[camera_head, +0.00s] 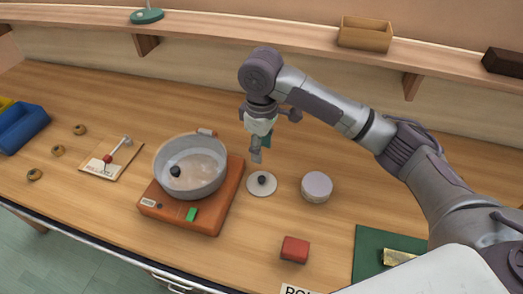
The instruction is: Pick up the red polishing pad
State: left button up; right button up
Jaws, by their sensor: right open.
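The red polishing pad (295,249), a small red block, lies on the wooden table near its front edge, right of the middle. My right gripper (257,157) is open and points down above the table, behind and to the left of the pad and well apart from it. Nothing shows between its fingers. The fingertips are just behind a pale disc with a dark knob (261,184). My left gripper is not in view.
A pale round stack (317,186) stands behind the pad. A green mat (367,262) bearing a yellowish bar (398,257) lies at right. A shelf (240,28) runs behind.

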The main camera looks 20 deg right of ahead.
aim_at(293, 250)
jog(key=k, duration=1.5)
